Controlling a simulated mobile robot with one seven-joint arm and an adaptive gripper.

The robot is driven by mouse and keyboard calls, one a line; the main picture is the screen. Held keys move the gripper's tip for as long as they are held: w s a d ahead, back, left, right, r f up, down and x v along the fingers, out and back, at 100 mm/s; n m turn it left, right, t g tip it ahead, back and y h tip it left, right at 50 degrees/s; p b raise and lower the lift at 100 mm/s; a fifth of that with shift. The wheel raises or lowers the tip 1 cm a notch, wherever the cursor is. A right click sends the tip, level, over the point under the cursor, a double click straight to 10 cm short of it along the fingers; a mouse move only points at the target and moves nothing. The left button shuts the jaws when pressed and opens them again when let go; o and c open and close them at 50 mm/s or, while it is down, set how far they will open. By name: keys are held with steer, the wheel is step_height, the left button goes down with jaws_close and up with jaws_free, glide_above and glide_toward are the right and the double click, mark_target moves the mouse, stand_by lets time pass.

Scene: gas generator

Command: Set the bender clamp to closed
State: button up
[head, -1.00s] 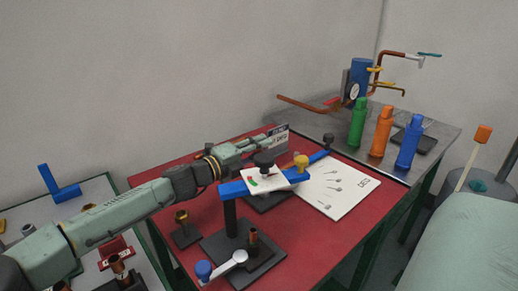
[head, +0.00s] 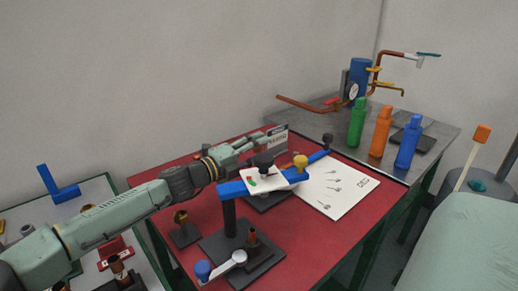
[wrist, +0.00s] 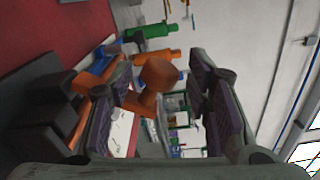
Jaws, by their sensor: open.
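In the head view my gripper (head: 260,141) is behind the blue bar (head: 232,188) of the bending tool on the red table. In the wrist view my gripper (wrist: 166,88) has its two dark-padded fingers spread apart. An orange-brown knob (wrist: 157,75) on a short stem shows between the fingers, nearer the left one, with a gap to the right one. It appears joined to an orange-brown part and a dark block (wrist: 45,95) at left. I take this for the bender clamp; in the head view it is mostly hidden behind the gripper and tool.
A white sheet (head: 340,187) lies at right. Green (head: 357,123), orange (head: 381,132) and blue (head: 408,142) bottles stand on the metal table.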

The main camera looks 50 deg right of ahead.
steer(key=w+a, duration=0.1)
steer(key=a, duration=1)
